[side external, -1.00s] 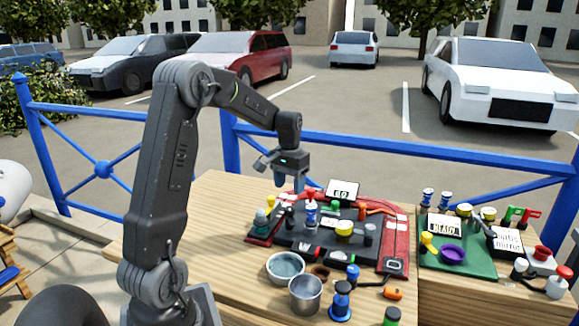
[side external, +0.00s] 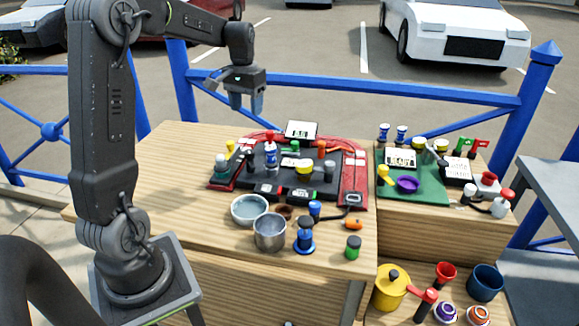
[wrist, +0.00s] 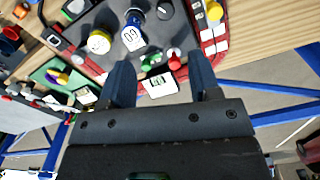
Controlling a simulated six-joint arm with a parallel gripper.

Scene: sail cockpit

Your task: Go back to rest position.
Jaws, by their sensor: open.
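My gripper (side external: 247,100) hangs in the air above the back edge of the wooden table (side external: 180,205), its fingers pointing down. It is apart from everything on the table. In the wrist view my gripper (wrist: 165,85) shows two dark blue fingers spread apart, with nothing held between them. Beyond the fingertips lie a small white display (wrist: 160,84) and a dark panel with a blue and white piece (wrist: 133,33).
A red-edged board (side external: 355,190) with several knobs and levers sits below my gripper. A metal cup (side external: 270,232) and a bowl (side external: 249,208) stand in front. A green mat (side external: 420,193) lies at right. A blue railing (side external: 400,92) runs behind the table.

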